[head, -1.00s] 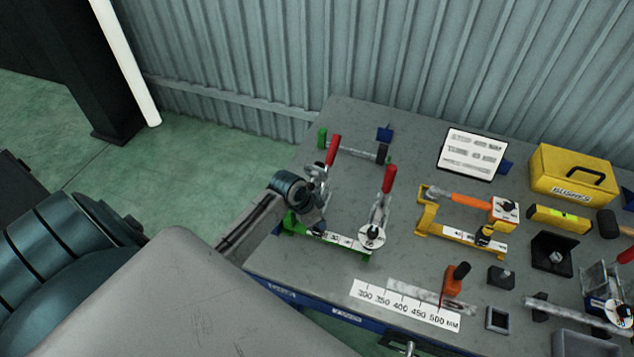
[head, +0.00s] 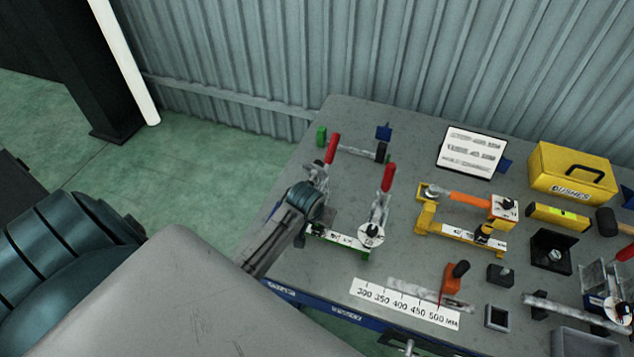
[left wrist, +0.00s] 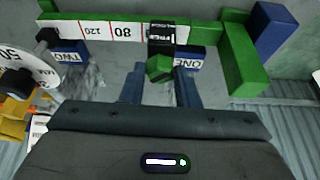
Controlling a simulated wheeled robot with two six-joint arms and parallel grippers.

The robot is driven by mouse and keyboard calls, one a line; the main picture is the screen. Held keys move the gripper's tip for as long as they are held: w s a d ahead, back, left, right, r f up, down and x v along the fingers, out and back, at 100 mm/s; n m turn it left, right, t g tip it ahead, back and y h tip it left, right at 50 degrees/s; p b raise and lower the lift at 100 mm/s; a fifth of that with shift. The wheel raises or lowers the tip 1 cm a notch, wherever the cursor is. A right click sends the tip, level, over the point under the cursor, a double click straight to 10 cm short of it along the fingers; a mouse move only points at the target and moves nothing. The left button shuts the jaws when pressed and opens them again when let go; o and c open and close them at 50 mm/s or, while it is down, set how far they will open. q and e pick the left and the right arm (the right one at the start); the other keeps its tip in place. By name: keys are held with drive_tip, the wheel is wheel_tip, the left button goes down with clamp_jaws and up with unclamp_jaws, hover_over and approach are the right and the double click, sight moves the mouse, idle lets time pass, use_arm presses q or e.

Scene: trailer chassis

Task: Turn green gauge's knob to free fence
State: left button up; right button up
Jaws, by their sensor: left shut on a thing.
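The green gauge (head: 345,240) lies near the left end of the bench, its left part covered by my left arm. In the left wrist view its white scale (left wrist: 100,30) reads 120 and 80. The black fence (left wrist: 160,36) sits on the bar beside the 80, close to the green end block (left wrist: 240,65). The green knob (left wrist: 158,68) sticks out from the fence toward my left gripper (left wrist: 158,82). The gripper's two fingers stand on either side of the knob and are shut on it. In the head view the arm hides the knob and fingertips. My right gripper is not in view.
Red-handled clamps (head: 388,180) stand close to the gauge. A yellow gauge (head: 460,232) and an orange block (head: 455,283) lie to the right. A ruler strip (head: 405,302) lies near the front edge. Blue blocks marked TWO (left wrist: 70,52) and ONE (left wrist: 190,60) are beside the bar.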

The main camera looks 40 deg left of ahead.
use_arm(q)
drive_tip(key=n, duration=0.2)
drive_tip(key=n+y, duration=0.1)
drive_tip(key=n, duration=0.1)
drive_tip(key=shift+w+d+n+g+y, duration=0.1)
drive_tip(key=shift+d+n+g+y, duration=0.1)
drive_tip(key=shift+n+g+y, duration=0.45)
drive_tip(key=shift+n, duration=0.8)
drive_tip(key=shift+n+g+y, duration=0.35)
drive_tip(key=shift+n, duration=0.8)
drive_tip(key=o, duration=1)
drive_tip(key=shift+r, duration=0.1)
drive_tip(key=b+v, duration=0.3)
drive_tip(key=v, duration=0.7)
drive_tip(key=shift+r, duration=0.35)
